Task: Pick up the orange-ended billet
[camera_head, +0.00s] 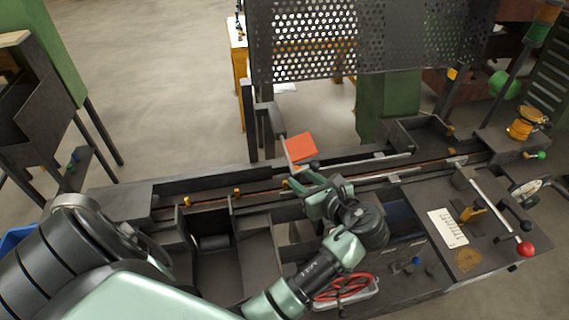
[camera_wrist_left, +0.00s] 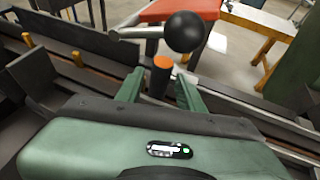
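The orange-ended billet (camera_wrist_left: 161,63) shows in the left wrist view as a short dark cylinder with a round orange end. It lies between and just beyond the tips of my left gripper (camera_wrist_left: 160,74). The two green fingers are apart, with a visible gap at the billet's sides. In the head view, my left gripper (camera_head: 312,195) is over the long dark trough in the middle of the machine. I cannot clearly make out the billet there. My right gripper is not in view.
A black ball knob (camera_wrist_left: 185,31) on a grey rod stands close beyond the billet. A red-orange plate (camera_head: 301,147) rises behind the trough. A perforated screen (camera_head: 330,40) stands farther back. A red-knobbed lever (camera_head: 525,249) and control panel are at the right.

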